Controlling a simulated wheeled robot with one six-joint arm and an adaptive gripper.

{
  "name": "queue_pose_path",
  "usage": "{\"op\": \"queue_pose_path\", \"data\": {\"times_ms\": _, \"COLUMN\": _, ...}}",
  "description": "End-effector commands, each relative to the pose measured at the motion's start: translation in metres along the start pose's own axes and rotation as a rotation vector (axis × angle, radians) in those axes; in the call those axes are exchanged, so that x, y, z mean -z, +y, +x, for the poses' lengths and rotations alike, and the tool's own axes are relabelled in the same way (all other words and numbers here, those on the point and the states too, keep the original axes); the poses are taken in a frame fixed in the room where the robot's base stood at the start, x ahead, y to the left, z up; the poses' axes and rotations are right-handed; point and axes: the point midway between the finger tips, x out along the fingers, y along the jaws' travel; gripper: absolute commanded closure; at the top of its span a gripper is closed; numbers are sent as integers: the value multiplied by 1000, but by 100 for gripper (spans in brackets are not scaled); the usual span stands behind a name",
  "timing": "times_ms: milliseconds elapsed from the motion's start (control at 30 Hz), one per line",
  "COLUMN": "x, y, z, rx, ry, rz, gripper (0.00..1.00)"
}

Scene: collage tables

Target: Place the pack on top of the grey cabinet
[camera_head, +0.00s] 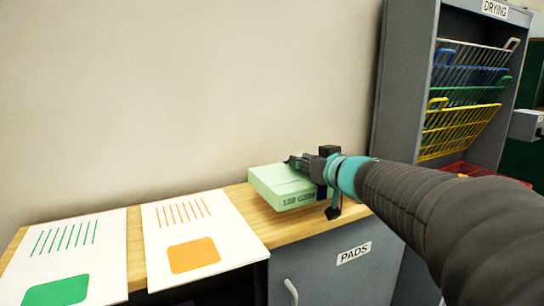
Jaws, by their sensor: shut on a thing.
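The pack (278,184) is a pale green block with dark printing on its front side. It sits at or just above the wooden top, over the grey cabinet (330,272) labelled PADS. I cannot tell whether it touches the top. My gripper (305,165) reaches in from the right and is shut on the pack at its right end. The gripper and wrist hide part of the pack's right side.
Two white sheets, one with green print (70,250) and one with orange print (190,235), lie on the wooden top (237,192) to the left. A grey DRYING rack (405,90) with coloured wire baskets stands at the right. A plain wall is behind.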

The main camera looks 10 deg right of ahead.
Motion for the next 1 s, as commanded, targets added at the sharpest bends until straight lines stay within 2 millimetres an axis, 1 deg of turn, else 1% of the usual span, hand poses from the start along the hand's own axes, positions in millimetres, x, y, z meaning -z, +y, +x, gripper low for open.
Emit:
{"op": "queue_pose_path", "data": {"times_ms": 100, "x": -2, "y": -6, "z": 7, "rx": 2, "ry": 4, "rz": -2, "gripper": 100}}
{"op": "queue_pose_path", "data": {"times_ms": 267, "x": -6, "y": -7, "z": 10, "rx": 0, "ry": 4, "rz": -1, "gripper": 100}}
{"op": "queue_pose_path", "data": {"times_ms": 367, "x": -16, "y": -6, "z": 11, "rx": 0, "ry": 3, "rz": 0, "gripper": 100}}
{"op": "queue_pose_path", "data": {"times_ms": 500, "x": -34, "y": -6, "z": 14, "rx": 1, "ry": 3, "rz": 0, "gripper": 100}}
{"op": "queue_pose_path", "data": {"times_ms": 600, "x": -42, "y": -6, "z": 15, "rx": 1, "ry": 4, "rz": 1, "gripper": 100}}
{"op": "queue_pose_path", "data": {"times_ms": 1000, "x": -44, "y": -6, "z": 15, "rx": 1, "ry": 4, "rz": -1, "gripper": 100}}
